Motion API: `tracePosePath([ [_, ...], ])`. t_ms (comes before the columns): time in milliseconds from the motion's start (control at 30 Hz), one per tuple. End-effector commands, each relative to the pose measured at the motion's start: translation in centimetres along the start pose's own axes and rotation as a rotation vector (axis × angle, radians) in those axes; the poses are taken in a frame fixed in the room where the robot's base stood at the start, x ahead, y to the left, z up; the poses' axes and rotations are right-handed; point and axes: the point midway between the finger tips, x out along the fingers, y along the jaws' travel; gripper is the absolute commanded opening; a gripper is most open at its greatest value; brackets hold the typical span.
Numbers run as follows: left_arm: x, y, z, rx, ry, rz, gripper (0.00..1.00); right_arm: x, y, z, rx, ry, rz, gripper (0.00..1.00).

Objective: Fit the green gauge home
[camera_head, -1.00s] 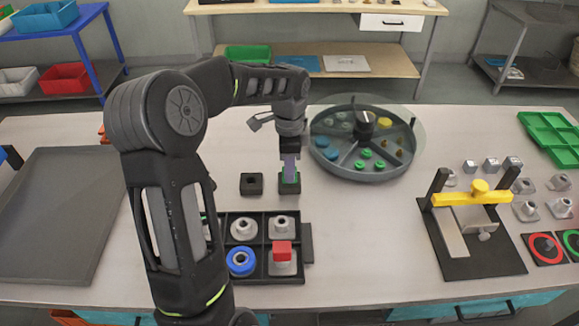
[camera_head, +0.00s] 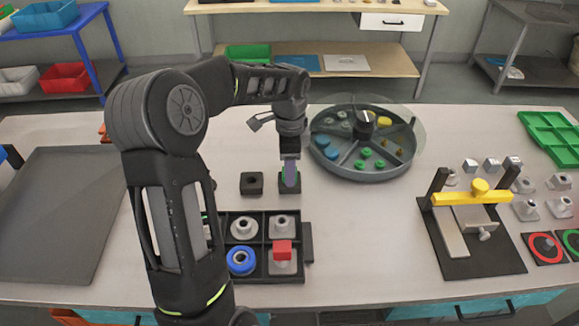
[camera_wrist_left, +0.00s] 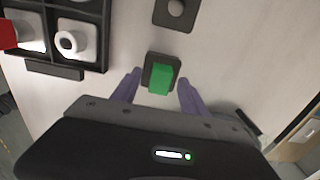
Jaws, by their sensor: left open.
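The green gauge (camera_wrist_left: 160,80) shows in the left wrist view as a green block at a square black holder (camera_wrist_left: 151,57). How deep it sits cannot be told. My left gripper (camera_wrist_left: 155,92) is open, with one purple finger on each side of the gauge and visible gaps between. In the head view my left gripper (camera_head: 290,184) points down at the black holder (camera_head: 299,188), and its fingers hide most of the gauge; only a sliver of green shows. My right gripper is not in view.
A second black holder (camera_head: 251,183) stands just left. A black divided tray (camera_head: 262,222) with metal parts, a blue ring and a red block lies in front. A round compartment tray (camera_head: 362,172) is behind right; a yellow-barred fixture (camera_head: 470,198) stands further right. Bare table lies between.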

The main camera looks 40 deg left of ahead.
Motion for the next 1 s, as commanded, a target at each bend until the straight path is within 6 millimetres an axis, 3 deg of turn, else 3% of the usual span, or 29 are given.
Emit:
tracePosePath([
  [267,-0.5,-0.1,0.0,0.0,0.0,-0.002,0.52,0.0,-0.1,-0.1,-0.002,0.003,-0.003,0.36],
  [700,-6.9,-0.1,-0.1,0.0,0.002,-0.003,0.52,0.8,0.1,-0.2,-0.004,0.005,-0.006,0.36],
  [1000,-7.8,0.0,0.0,0.0,0.0,0.001,0.52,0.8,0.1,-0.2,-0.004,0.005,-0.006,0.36],
])
